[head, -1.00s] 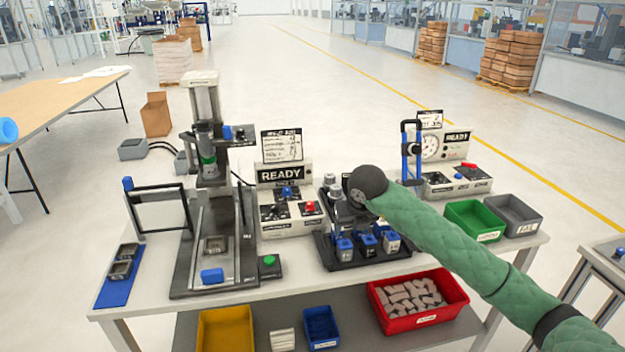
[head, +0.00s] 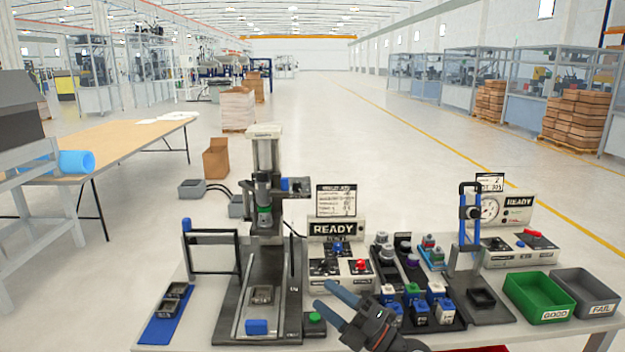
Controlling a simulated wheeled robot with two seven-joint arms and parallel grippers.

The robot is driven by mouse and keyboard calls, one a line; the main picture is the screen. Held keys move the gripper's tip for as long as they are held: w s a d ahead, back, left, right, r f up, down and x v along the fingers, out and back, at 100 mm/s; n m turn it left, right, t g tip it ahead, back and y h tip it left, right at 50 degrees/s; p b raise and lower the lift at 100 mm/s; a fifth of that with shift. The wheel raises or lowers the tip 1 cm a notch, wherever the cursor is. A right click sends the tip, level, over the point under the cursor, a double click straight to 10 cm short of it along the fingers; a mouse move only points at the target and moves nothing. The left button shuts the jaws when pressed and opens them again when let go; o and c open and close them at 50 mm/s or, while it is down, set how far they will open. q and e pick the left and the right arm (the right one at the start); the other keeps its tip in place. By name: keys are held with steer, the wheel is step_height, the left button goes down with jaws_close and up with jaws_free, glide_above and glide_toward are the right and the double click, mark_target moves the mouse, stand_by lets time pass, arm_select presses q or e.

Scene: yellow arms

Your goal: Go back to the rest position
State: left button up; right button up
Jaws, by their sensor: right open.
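My right gripper (head: 322,297) shows at the bottom middle, in front of the workbench equipment. Its two blue fingers point up and left and are apart, with nothing between them. It overlaps the front of the bench in the picture, near the green button and the front of the block holder. I cannot tell its height above the bench. My left gripper is not in view.
The bench holds a press (head: 264,190), a READY control box (head: 337,250), a black holder with blue and white blocks (head: 445,318), a gauge station (head: 509,230), a green GOOD bin (head: 540,296) and a grey FAIL bin (head: 586,292). Open floor lies behind.

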steer(key=d+f+m+t+h, duration=0.3)
steer(key=d+m+t+h, duration=0.8)
steer(key=m, duration=0.6)
steer(key=s+d+f+m+g+h, duration=0.3)
steer(key=d+f+m+h, duration=0.15)
steer(key=f, duration=0.25)
steer(key=s+d+f+m+g+h, duration=0.2)
steer(key=d+f+m+g+h, duration=0.15)
steer(key=f+h, duration=0.25)
steer(key=s+a+f+m+g+y, duration=0.1)
steer(key=s+f+m+g, duration=0.1)
steer(key=s+f+g, duration=0.65)
steer(key=s+f+m+g+y, duration=0.15)
steer(key=s+f+g, duration=0.25)
steer(key=s+f, duration=0.85)
steer(key=s+a+f+g, duration=0.1)
steer(key=s+a+f, duration=0.1)
steer(key=f, duration=1.4)
steer(key=s+a+f+g, duration=0.1)
steer(key=s+f, duration=0.4)
steer(key=f, duration=1.1)
steer(key=shift+s+a+f+g+y, duration=0.2)
steer(key=shift+a+f+g+y, duration=0.1)
steer(key=shift+a, duration=0.35)
